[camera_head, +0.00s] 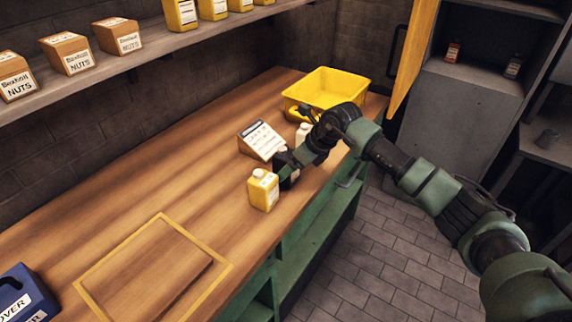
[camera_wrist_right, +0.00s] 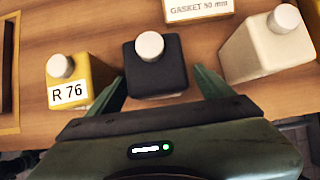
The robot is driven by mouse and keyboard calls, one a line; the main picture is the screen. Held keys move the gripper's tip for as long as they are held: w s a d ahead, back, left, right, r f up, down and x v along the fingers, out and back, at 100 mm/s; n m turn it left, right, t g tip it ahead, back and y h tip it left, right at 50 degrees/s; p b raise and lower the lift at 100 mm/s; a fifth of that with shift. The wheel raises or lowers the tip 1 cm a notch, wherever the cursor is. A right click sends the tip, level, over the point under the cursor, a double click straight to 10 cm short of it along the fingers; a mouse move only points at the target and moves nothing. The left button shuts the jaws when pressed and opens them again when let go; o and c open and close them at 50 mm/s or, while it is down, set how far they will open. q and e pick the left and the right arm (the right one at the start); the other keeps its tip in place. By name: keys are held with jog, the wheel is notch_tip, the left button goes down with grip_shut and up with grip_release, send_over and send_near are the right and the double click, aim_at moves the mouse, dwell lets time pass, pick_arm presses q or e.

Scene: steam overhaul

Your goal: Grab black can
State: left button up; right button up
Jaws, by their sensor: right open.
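A black can (camera_wrist_right: 157,77) with a white cap stands upright on the wooden workbench (camera_head: 120,190). In the wrist view my open right gripper (camera_wrist_right: 161,80) has one green finger on each side of the can, with the can's near part between them. Whether the fingers touch it I cannot tell. In the head view my right gripper (camera_head: 290,168) reaches down at the bench's front edge and hides much of the black can. My left gripper is not in view.
A yellow can (camera_head: 263,192) labelled R 76 stands close left of the black can, and a whitish can (camera_wrist_right: 268,48) to its right. A gasket box (camera_head: 262,141) lies behind. A yellow bin (camera_head: 325,85) stands farther back. Bare bench lies left, near a yellow-framed square (camera_head: 155,270).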

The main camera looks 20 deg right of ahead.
jog(key=shift+x, duration=1.55)
jog(key=shift+r, duration=0.1)
grip_shut()
jog(key=shift+w+r, duration=0.1)
jog(key=shift+r, duration=0.05)
